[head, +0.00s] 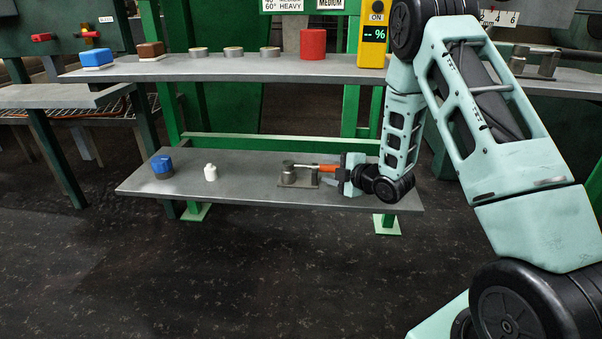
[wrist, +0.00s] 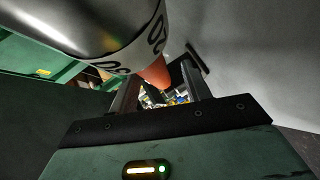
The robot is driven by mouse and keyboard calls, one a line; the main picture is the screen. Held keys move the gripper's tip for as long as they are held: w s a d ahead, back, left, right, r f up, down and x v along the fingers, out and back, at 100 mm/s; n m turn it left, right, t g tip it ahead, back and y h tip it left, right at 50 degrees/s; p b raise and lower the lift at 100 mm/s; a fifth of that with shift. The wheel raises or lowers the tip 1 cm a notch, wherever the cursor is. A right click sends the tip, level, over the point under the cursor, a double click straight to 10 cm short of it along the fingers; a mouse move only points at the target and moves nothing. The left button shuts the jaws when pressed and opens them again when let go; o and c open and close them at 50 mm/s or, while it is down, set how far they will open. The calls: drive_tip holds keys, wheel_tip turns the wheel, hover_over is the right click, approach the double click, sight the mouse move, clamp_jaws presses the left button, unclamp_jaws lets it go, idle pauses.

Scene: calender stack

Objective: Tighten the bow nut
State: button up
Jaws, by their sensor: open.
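No part is plainly marked as the bow nut, and I cannot tell for sure which one it is. A metal fixture (head: 297,178) with a round drum on a plate stands on the lower shelf, and an orange-red handle (head: 328,167) points from it toward my gripper (head: 328,173). My gripper reaches in from the right, low over the shelf. In the wrist view, my gripper (wrist: 158,92) has its fingers apart. An orange tip (wrist: 155,73) shows at the gap between them, beside a large metal drum (wrist: 85,30) with black numbers. Contact cannot be told.
The lower shelf (head: 240,193) also holds a blue block (head: 162,167) and a white bottle-shaped piece (head: 210,172).

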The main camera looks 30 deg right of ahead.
clamp_jaws()
drive_tip(key=shift+r, duration=0.1)
drive_tip(key=shift+r, duration=0.1)
wheel_tip(320, 180, up, 10)
drive_tip(key=p, duration=0.4)
drive_tip(key=c, duration=0.8)
unclamp_jaws()
clamp_jaws()
